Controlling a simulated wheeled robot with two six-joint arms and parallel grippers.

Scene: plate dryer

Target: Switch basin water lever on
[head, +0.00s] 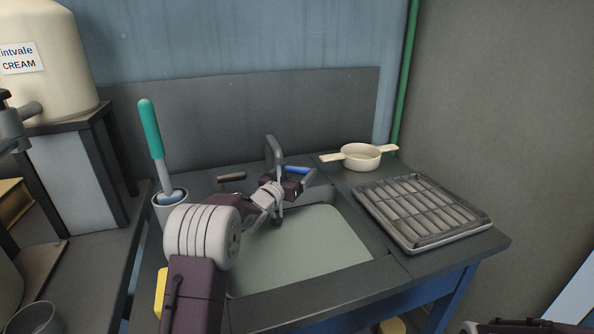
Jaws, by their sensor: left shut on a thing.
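The basin (310,245) is set into the dark counter, with a grey tap spout (273,150) at its back edge. A blue lever (296,170) lies just right of the spout, and a brown lever (231,177) lies to its left. My left gripper (305,180) reaches over the basin from the front left. Its fingers are shut at the blue lever, which is partly hidden by them. I cannot make out any water stream; my wrist covers part of the area below the spout. My right gripper is out of view; only part of that arm shows at the bottom right.
A cream pan (361,157) and a slatted drying rack (422,212) occupy the right counter. A green-handled brush (150,130) stands in a holder (168,207) left of the basin. A large cream container (50,60) stands at the left. The counter's front strip is clear.

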